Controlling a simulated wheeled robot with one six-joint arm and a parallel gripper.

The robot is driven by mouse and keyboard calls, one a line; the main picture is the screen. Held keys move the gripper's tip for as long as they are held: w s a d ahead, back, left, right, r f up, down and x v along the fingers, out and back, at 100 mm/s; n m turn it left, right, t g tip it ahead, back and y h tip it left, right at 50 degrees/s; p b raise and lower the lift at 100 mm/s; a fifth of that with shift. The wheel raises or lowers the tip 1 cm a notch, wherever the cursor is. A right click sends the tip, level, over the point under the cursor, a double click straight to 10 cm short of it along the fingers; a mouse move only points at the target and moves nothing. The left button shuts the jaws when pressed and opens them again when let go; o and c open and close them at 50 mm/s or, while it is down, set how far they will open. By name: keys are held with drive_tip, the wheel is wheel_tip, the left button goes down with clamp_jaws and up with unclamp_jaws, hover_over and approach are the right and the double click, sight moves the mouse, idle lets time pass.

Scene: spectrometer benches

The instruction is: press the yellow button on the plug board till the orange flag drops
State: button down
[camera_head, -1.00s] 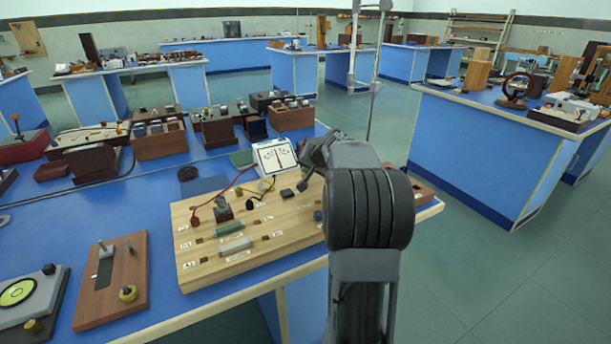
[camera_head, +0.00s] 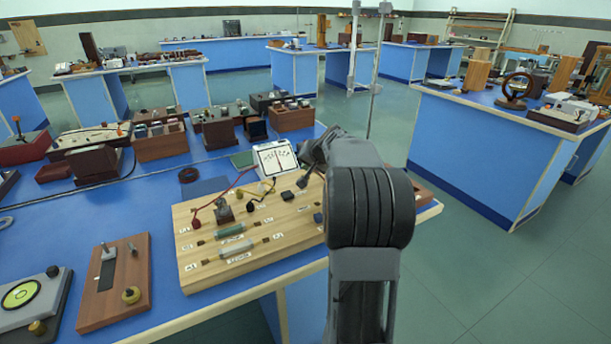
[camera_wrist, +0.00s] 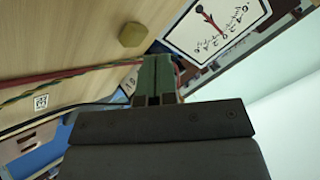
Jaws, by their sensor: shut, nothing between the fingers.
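The plug board is a pale wooden board (camera_head: 205,270) on the blue bench in the head view, with labels, leads and small parts. In the wrist view a yellow, many-sided button (camera_wrist: 133,34) stands on the wood (camera_wrist: 60,45), ahead of and left of the fingertips. My gripper (camera_wrist: 156,66) is shut and empty, apart from the button in the picture; its height above the board is unclear. In the head view my gripper (camera_head: 303,181) is small and dark over the board's back right part, partly covered by my arm. I cannot make out an orange flag.
A white-faced meter (camera_head: 275,157) stands behind the board and shows close to the fingers in the wrist view (camera_wrist: 215,25). Red and green leads (camera_wrist: 55,80) cross the board. A brown board (camera_head: 118,285) lies to the left. Dark boxes line the bench's back.

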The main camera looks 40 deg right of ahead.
drive_tip(key=shift+r, duration=0.1)
drive_tip(key=shift+r+p, duration=1.95)
drive_tip(key=shift+r, duration=0.5)
drive_tip(key=shift+f, duration=0.1)
